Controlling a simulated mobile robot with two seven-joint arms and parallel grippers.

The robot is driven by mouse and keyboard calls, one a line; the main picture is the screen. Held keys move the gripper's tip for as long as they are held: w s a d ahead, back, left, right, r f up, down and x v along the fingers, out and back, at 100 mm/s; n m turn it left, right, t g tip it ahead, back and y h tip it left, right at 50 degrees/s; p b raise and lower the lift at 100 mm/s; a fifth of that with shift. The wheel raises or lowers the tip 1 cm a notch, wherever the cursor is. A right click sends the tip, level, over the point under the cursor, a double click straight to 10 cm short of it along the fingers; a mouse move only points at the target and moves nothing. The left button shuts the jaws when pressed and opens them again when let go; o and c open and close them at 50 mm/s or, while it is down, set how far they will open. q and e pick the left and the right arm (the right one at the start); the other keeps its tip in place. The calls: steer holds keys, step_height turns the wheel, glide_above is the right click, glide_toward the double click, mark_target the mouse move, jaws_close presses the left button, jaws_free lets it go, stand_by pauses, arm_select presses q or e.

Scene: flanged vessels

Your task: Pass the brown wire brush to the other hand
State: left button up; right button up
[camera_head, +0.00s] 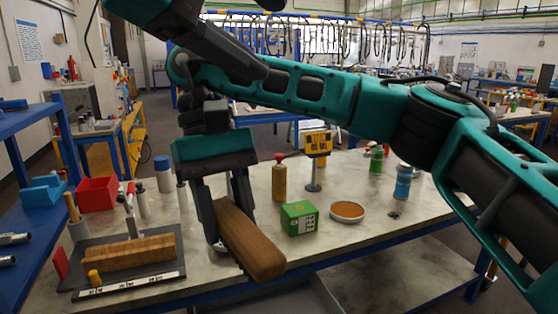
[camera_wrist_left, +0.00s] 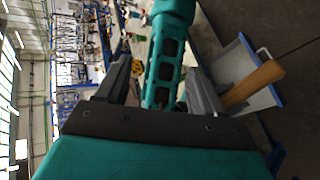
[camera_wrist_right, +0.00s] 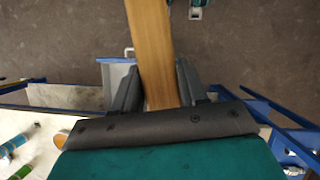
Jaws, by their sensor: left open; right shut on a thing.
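The brown wire brush (camera_head: 255,245) is a long wooden block with a dark lower edge. My right gripper (camera_head: 228,215) points down and is shut on it near one end; the other end sticks out toward the front of the table. The brush is held up near the table's front edge and also shows in the right wrist view (camera_wrist_right: 152,50) and the left wrist view (camera_wrist_left: 255,85). My left gripper (camera_head: 267,38) is open and empty, high above my right forearm and apart from the brush. In its wrist view the brush lies right of its fingers.
A dark tray with a wooden block (camera_head: 130,253) is at the left, near a red bin (camera_head: 97,193). My right forearm crosses below the left gripper.

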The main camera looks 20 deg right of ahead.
arm_select(q)
steer(key=s+d+f+m+g+y, duration=0.2)
steer(key=s+d+f+m, duration=0.15)
steer(key=s, duration=0.25)
steer(key=t+y, duration=0.2)
steer(key=y, duration=0.8)
glide_toward(257, 240)
steer(key=shift+m, duration=0.45)
steer(key=x, duration=1.1)
steer(key=shift+f, duration=0.1)
steer(key=c, duration=1)
steer(key=shift+c, duration=0.6)
arm_select(e)
steer(key=o, duration=1.2)
